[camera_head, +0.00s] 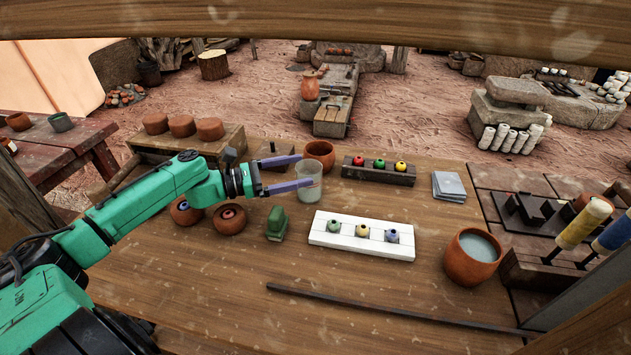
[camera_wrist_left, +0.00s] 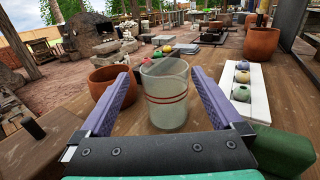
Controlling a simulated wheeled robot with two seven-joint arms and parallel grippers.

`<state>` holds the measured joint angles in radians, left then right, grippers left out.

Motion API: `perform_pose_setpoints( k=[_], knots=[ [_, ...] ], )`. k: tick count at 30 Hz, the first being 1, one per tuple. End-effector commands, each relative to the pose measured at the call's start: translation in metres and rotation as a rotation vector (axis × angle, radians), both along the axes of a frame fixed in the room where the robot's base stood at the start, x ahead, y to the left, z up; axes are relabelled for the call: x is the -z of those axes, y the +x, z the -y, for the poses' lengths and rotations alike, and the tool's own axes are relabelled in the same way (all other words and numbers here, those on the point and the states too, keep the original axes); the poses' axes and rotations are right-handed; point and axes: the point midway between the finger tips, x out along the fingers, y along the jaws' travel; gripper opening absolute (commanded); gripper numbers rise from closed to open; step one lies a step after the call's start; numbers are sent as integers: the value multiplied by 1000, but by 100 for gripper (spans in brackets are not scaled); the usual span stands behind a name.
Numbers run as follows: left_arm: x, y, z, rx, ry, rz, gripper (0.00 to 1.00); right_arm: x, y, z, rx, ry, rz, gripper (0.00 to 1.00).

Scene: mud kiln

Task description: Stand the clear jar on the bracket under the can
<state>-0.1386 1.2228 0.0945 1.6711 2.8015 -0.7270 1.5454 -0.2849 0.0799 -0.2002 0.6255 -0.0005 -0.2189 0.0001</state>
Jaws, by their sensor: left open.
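The clear jar (camera_head: 309,185) stands upright on the wooden table, in front of a small terracotta pot. In the left wrist view the jar (camera_wrist_left: 166,100) shows red bands and a pale, cloudy lower part. My left gripper (camera_head: 298,171) is open, with its purple fingers reaching to either side of the jar. In the left wrist view the jar stands between the fingers, with a gap on each side. I cannot make out a bracket or a can for certain in either view. My right gripper is not in view.
Close by are the terracotta pot (camera_head: 320,154), a green block (camera_head: 277,224) and a white rack (camera_head: 361,237) with glazed beads. A dark rack (camera_head: 378,172) stands behind. A bowl of liquid (camera_head: 472,258) is at right, and a dark rod (camera_head: 390,308) lies in front.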

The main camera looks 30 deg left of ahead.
Motion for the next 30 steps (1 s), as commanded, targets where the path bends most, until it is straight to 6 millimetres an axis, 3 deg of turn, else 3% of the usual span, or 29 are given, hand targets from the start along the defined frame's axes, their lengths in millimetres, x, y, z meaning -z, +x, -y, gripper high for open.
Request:
perform_pose_setpoints(
  k=[5, 11, 18, 26, 27, 30],
  knots=[
    [-1, 8, 11, 6, -16, 1, 100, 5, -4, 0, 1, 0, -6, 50],
    [-1, 21, 25, 7, -14, 1, 100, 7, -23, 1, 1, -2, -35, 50],
    [0, 45, 53, 6, -15, 1, 100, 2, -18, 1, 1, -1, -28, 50],
    [3, 49, 57, 4, -11, -2, 100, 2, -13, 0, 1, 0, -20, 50],
    [3, 49, 57, 4, -11, -2, 92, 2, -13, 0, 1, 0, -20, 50],
    [3, 49, 57, 4, -11, -2, 54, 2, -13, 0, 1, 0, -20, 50]
  ],
)
